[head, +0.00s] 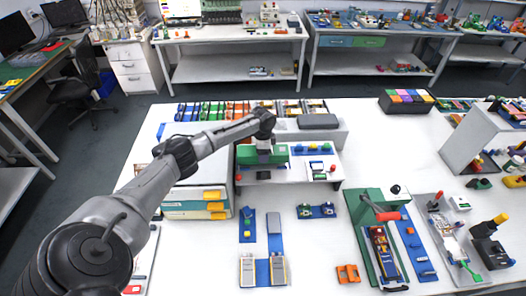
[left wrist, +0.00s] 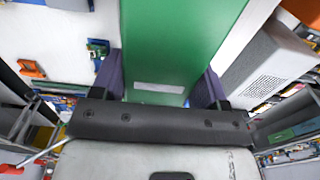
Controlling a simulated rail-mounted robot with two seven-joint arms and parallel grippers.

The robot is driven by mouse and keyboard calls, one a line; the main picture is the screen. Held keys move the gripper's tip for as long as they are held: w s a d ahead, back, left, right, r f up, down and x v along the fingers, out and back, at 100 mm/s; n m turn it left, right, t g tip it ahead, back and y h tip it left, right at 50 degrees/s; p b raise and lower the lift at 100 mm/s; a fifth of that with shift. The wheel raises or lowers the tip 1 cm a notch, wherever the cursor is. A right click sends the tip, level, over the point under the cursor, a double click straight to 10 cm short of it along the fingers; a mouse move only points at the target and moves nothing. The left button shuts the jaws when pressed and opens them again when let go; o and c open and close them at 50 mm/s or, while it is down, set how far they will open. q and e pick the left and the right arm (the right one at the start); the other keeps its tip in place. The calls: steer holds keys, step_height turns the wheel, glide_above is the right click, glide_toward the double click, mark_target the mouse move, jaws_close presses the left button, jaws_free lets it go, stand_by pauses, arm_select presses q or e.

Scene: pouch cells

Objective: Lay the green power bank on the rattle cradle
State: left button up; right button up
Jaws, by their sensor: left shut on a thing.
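The green power bank (head: 247,154) is held level by my left gripper (head: 263,157), in front of the grey raised block. In the left wrist view the green power bank (left wrist: 180,40) fills the space between the two dark finger pads (left wrist: 160,82), and its far end runs out of the picture. A blue base with two small raised rests (head: 317,211) lies on the table to the lower right of the gripper; it may be the rattle cradle, but I cannot be sure. A blue-green piece (left wrist: 98,52) shows left of the power bank in the wrist view. My right gripper is not in view.
A low white stand (head: 318,167) with small blue parts is right of the power bank. A drawer box (head: 197,205) stands left. Blue mats (head: 247,224) lie in front. Bare table surrounds the blue base.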

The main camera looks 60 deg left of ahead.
arm_select(q)
steer(key=shift+f+b, duration=0.7)
steer(key=shift+f, duration=0.5)
steer(key=o, duration=1.2)
step_height(320, 180, up, 14)
steer(key=shift+f, duration=0.1)
